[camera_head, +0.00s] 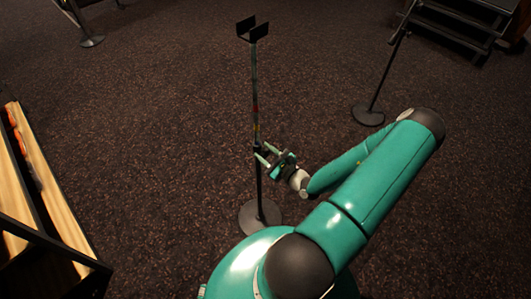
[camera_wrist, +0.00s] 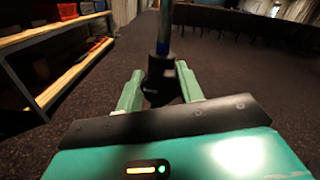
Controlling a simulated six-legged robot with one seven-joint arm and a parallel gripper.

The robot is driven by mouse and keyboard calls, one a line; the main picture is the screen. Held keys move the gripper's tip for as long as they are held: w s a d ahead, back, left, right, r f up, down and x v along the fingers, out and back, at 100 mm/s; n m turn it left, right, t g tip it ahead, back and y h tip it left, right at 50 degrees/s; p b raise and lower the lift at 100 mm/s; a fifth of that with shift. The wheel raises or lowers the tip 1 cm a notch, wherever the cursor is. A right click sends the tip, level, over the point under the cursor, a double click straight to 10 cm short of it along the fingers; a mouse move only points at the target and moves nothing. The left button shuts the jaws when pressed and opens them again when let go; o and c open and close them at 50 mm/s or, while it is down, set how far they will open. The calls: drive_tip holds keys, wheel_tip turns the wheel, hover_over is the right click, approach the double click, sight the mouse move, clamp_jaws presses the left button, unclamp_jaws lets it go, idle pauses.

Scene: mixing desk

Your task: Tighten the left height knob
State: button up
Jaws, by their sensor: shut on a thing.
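A thin dark stand (camera_head: 256,90) rises from a round base (camera_head: 245,216) on the carpet and ends in a U-shaped cradle (camera_head: 253,29). My gripper (camera_head: 264,154) is at the stand's pole, around its lower-middle part. In the wrist view the black height knob or collar (camera_wrist: 160,80) sits on the pole between the two green fingers of my gripper (camera_wrist: 160,84). The gripper is shut on it. The fingers hide part of the knob's sides, and its far side is hidden.
A wooden shelf rack (camera_head: 45,190) stands at the left; the wrist view shows bins (camera_wrist: 68,11) on it. A second stand (camera_head: 368,114) is at the upper right, near dark steps (camera_head: 455,28). The carpet (camera_head: 160,110) around the stand is clear.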

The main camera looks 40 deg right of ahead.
drive_tip(key=shift+m, duration=0.4)
drive_tip(key=shift+d+m, duration=0.1)
drive_tip(key=shift+m, duration=2.5)
drive_tip(key=o, duration=1)
drive_tip(key=shift+s, duration=0.1)
drive_tip(key=s, duration=1.3)
drive_tip(key=shift+s+d, duration=0.2)
drive_tip(key=shift+s, duration=0.15)
